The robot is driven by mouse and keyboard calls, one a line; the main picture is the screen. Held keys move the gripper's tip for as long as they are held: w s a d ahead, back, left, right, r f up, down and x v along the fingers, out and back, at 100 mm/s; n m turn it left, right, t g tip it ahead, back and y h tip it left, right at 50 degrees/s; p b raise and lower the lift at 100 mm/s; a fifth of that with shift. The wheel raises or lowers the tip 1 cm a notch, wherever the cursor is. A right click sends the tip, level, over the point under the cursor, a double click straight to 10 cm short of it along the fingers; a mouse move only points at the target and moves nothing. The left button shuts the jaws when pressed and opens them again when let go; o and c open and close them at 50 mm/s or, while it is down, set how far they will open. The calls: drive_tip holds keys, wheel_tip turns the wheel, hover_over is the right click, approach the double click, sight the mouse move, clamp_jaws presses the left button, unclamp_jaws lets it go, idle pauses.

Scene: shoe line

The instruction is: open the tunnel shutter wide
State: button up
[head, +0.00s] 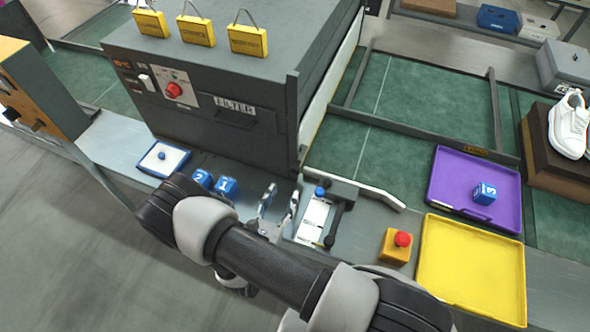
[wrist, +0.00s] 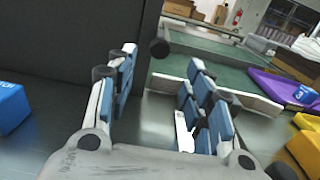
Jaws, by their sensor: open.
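The tunnel is a large dark grey box (head: 240,75) in the head view, with a FILTER label on its front. A pale strip (head: 331,88) runs along its right end; I cannot tell whether this is the shutter, or how far the shutter is open. My gripper (head: 280,203) is open and empty at the tunnel's lower right front corner. In the wrist view its fingers (wrist: 160,88) are spread. A round black knob (wrist: 159,47) shows beyond them, near the edge of the dark tunnel wall (wrist: 70,35), apart from the fingers.
A panel with a blue knob (head: 320,192) and black lever (head: 337,215) lies right of my gripper. Blue cubes (head: 227,186) lie left. A red button box (head: 396,245), purple tray (head: 450,195) and yellow tray (head: 470,270) are right. A white guide bar (head: 365,190) crosses the belt.

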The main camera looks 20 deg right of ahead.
sight(294, 172)
drive_tip(key=b+x, duration=0.1)
drive_tip(key=x, duration=0.9)
drive_tip(key=shift+w+d, duration=0.2)
drive_tip(key=shift+w, duration=0.15)
drive_tip(key=shift+c, duration=0.4)
clamp_jaws()
